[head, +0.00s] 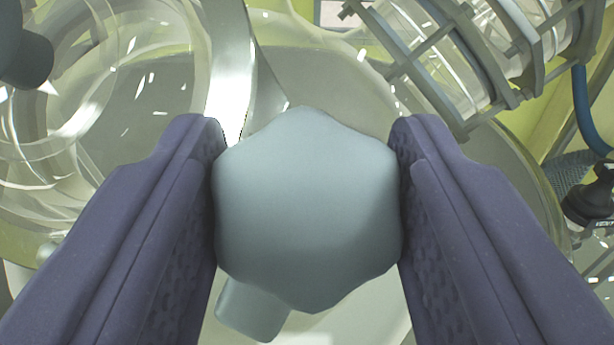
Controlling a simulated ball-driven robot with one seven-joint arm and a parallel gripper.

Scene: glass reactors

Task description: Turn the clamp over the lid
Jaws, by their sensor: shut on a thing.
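A grey-blue, many-sided clamp knob (308,210) fills the middle of the head view. My gripper (308,190) is shut on it, with a purple textured finger touching each side. A short grey stub (252,308) sticks out below the knob to the lower left. A curved shiny metal band (232,70), perhaps part of the clamp, runs up behind the knob. The glass lid (150,110) lies behind, clear and rounded. The knob and fingers hide much of the lid, and I cannot tell how the clamp sits on it.
A glass tube with a grey bolted flange frame (450,60) stands at the upper right, close to the right finger. A blue hose (585,110) and a black fitting (590,200) are at the right edge. A dark grey rounded part (25,55) is at the upper left.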

